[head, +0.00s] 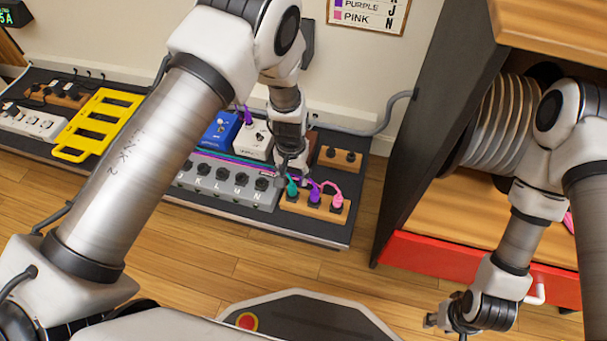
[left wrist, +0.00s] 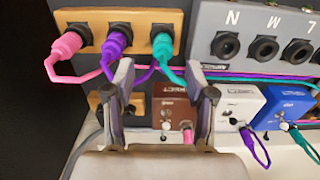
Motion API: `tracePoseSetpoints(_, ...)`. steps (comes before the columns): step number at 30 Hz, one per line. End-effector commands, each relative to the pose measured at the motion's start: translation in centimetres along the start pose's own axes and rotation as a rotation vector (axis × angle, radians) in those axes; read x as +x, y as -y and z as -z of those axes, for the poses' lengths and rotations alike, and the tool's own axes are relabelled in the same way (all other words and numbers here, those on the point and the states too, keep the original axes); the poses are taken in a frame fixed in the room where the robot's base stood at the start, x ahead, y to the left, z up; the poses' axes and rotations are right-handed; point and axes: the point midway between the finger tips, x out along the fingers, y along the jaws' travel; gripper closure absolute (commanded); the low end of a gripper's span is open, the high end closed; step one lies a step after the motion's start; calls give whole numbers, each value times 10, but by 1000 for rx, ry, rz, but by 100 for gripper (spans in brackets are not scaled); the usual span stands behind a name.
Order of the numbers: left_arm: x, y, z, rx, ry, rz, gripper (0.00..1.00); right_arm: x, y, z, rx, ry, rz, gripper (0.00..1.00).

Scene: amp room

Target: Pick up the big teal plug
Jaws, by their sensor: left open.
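The big teal plug (head: 292,188) stands upright in a wooden holder (head: 303,203) at the front right of the pedalboard, left of a purple plug (head: 315,190) and a pink plug (head: 338,199). In the left wrist view the teal plug (left wrist: 163,43) is the rightmost of the three. My left gripper (head: 293,163) is just behind and above the teal plug. In its wrist view the left gripper (left wrist: 157,78) is open and empty, its fingers apart below the teal and purple plugs. My right gripper (head: 452,319) hangs low at the right, its jaws too small to judge.
A grey jack panel (head: 222,184) sits beside the holder. White (head: 254,140) and blue (head: 221,129) pedals and a second wooden holder (head: 340,158) stand behind. Teal, purple and pink cables run nearby. A dark cabinet (head: 425,130) rises at the right. The floor in front is clear.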

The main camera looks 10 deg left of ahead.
Motion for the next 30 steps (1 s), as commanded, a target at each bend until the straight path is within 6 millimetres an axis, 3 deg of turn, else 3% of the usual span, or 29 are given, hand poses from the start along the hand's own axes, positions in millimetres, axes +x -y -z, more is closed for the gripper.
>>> tracePoseSetpoints(1, 14, 0, 0, -1, 1, 0, 45, 11, 0, 0, 0, 1, 0, 60)
tracePoseSetpoints(11, 66, 3, -3, 0, 1, 0, 45, 51, -1, 2, 5, -4, -1, 60)
tracePoseSetpoints(18, 66, 4, -3, 0, -1, 1, 45, 49, -1, 3, 7, -7, -1, 60)
tracePoseSetpoints(19, 66, 4, -3, 0, -1, 1, 48, 49, -1, 3, 7, -6, -1, 60)
tracePoseSetpoints(23, 66, 4, -3, 0, -1, 1, 94, 49, -1, 2, 7, -6, -1, 60)
tracePoseSetpoints(24, 66, 4, -3, 0, -1, 1, 100, 49, -1, 2, 7, -6, -1, 60)
tracePoseSetpoints(30, 66, 4, -3, 0, -1, 1, 100, 49, -1, 2, 7, -6, -1, 60)
